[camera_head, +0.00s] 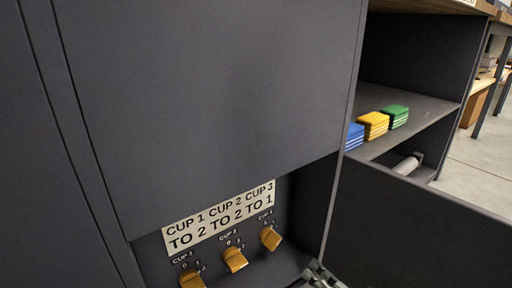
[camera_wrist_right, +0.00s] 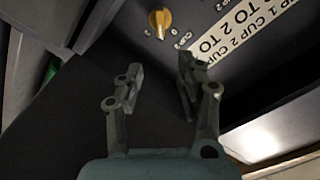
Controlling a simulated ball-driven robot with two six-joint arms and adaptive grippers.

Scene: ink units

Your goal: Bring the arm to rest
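My right gripper (camera_wrist_right: 158,75) is open and empty in the right wrist view, its two fingers apart. One yellow knob (camera_wrist_right: 159,22) lies beyond the fingertips, with a gap between. In the head view only a piece of my right gripper (camera_head: 320,277) shows at the bottom edge, to the right of the knobs. Three yellow knobs sit in a slanting row: a left one (camera_head: 192,279), cut by the frame edge, a middle one (camera_head: 235,260) and a right one (camera_head: 271,238). A white label (camera_head: 220,215) above them reads CUP 1 TO 2, CUP 2 TO 2, CUP 3 TO 1. My left gripper is not in view.
A large dark cabinet front (camera_head: 210,100) fills the left and middle. A dark panel (camera_head: 420,235) stands at the lower right. Blue (camera_head: 354,136), yellow (camera_head: 374,125) and green (camera_head: 395,116) stacks lie on a shelf (camera_head: 430,107), with a white roll (camera_head: 406,166) below.

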